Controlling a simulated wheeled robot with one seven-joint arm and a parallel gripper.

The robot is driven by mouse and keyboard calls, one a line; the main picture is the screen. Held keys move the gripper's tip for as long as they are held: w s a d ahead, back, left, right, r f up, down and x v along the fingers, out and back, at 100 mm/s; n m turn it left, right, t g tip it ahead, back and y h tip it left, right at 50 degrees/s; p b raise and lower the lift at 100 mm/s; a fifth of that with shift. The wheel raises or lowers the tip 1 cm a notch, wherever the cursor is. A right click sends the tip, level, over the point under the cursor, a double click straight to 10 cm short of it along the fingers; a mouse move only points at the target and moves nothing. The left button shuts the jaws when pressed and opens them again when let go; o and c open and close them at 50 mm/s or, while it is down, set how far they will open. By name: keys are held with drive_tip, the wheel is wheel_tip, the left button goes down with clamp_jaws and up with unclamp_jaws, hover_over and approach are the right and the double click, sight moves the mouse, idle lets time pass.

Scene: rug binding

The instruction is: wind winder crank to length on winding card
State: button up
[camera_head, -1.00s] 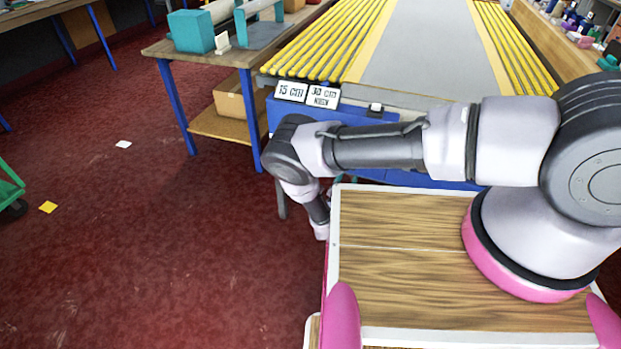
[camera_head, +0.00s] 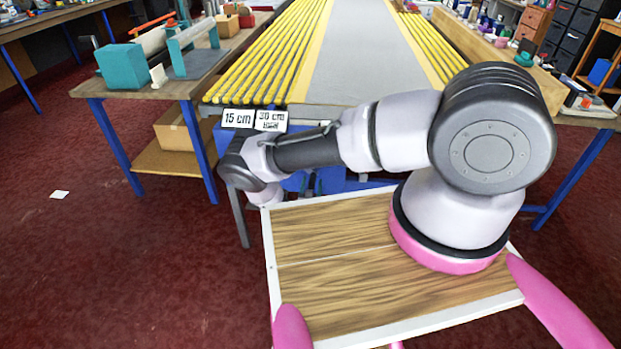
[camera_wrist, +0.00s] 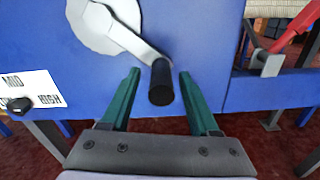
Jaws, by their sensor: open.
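In the wrist view a crank has a grey disc (camera_wrist: 92,25), a pale arm (camera_wrist: 128,38) and a black handle (camera_wrist: 161,85), mounted on a blue panel (camera_wrist: 205,40). My gripper (camera_wrist: 159,74) has teal fingers, open, one on each side of the black handle. They look apart from it, though depth is hard to judge. A white label reading MID and HIGH (camera_wrist: 28,88) with a black knob is left of the crank. In the head view my gripper is hidden below my arm. No winding card can be made out clearly.
White 15 cm (camera_head: 238,119) and 30 cm (camera_head: 271,121) signs stand at the front of the yellow-railed bench (camera_head: 262,60). A table (camera_head: 180,88) at left carries a teal roller device (camera_head: 122,66). A red lever (camera_wrist: 292,30) is at right in the wrist view. Red floor at left is mostly clear.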

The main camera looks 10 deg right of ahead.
drive_tip(key=shift+w+d, duration=0.2)
drive_tip(key=shift+w, duration=0.2)
clamp_jaws()
drive_tip(key=shift+a, duration=0.1)
idle(1.1)
